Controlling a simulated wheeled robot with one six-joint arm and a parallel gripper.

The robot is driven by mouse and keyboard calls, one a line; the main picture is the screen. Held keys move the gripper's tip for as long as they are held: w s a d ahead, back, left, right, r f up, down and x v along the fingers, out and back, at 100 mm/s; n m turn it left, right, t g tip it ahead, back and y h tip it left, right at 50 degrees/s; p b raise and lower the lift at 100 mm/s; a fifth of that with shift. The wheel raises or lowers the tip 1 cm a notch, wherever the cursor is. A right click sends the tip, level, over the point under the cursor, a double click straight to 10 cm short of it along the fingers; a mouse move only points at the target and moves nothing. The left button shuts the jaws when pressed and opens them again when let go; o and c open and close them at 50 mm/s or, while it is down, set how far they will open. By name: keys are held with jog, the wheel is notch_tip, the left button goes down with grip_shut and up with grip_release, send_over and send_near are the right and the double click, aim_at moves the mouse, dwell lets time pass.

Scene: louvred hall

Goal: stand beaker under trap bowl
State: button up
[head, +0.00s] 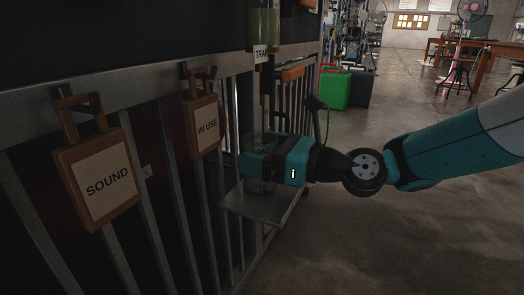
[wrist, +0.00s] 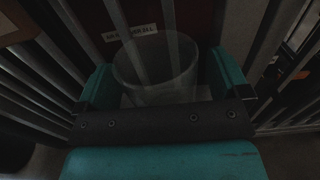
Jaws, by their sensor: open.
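The trap bowl (head: 263,22) is a clear vessel with yellowish-green content, above a label reading TRAP at the top of the railing. A clear beaker (wrist: 155,68) stands upright between the fingers of my gripper (wrist: 165,85) in the wrist view. In the head view my gripper (head: 258,160) is at the small metal shelf, below the trap bowl, and hides most of the beaker (head: 262,186). The fingers are open on either side of the beaker. Its base appears to rest on the shelf (head: 262,208).
A metal railing (head: 215,75) runs along the left, with hanging signs reading SOUND (head: 103,180) and IN USE (head: 206,126). A green can (head: 335,88) stands farther back.

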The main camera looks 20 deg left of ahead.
jog(key=d+p, duration=0.1)
jog(key=d, duration=0.8)
jog(key=shift+s+p, duration=0.3)
jog(key=shift+s, duration=0.05)
jog(key=shift+d, duration=0.1)
